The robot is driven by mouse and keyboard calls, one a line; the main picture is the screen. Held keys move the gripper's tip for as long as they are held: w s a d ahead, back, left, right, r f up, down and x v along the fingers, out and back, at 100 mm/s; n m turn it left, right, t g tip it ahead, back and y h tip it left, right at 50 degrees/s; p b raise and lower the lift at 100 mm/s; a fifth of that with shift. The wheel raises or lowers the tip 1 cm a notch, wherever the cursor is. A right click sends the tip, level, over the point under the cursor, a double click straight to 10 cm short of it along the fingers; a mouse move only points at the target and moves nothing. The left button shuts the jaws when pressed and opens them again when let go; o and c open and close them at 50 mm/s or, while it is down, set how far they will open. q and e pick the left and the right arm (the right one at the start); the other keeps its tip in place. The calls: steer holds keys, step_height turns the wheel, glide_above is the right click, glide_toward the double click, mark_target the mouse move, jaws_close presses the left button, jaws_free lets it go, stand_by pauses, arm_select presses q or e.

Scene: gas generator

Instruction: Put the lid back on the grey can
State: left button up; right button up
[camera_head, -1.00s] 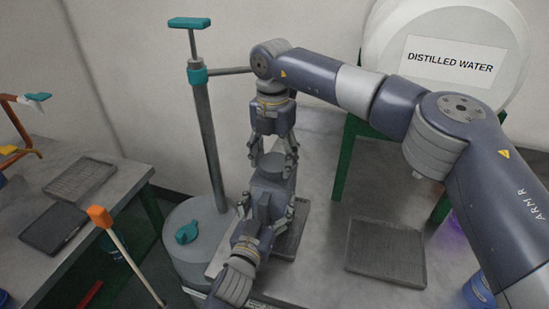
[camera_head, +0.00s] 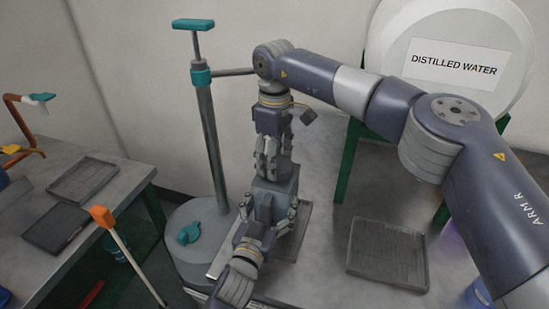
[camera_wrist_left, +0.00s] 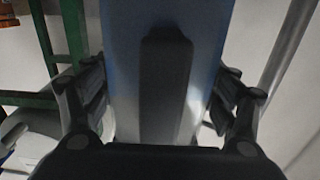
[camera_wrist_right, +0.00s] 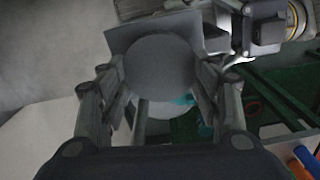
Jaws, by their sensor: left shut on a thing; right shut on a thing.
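The grey can (camera_head: 275,190) is a boxy, dark blue-grey body at mid-table. My left gripper (camera_head: 272,212) is shut on its lower part, with a finger on each side. The can (camera_wrist_left: 215,30) fills the middle of the left wrist view. My right gripper (camera_head: 268,165) points down over the can's top, its fingers shut. In the right wrist view it holds the round grey lid (camera_wrist_right: 160,62), with the can's flat top (camera_wrist_right: 120,38) behind it. The lid is hidden by the fingers in the head view. I cannot tell whether it is seated.
A grey tray (camera_head: 298,240) lies under and beside the can. Another tray (camera_head: 388,258) lies to the right on the bare table. A pump (camera_head: 208,130) on a grey drum (camera_head: 202,262) stands close on the left. A distilled water tank (camera_head: 390,50) is at the back right.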

steer(key=shift+w+r, duration=0.1)
steer(key=o, duration=0.8)
steer(key=shift+r, duration=2.2)
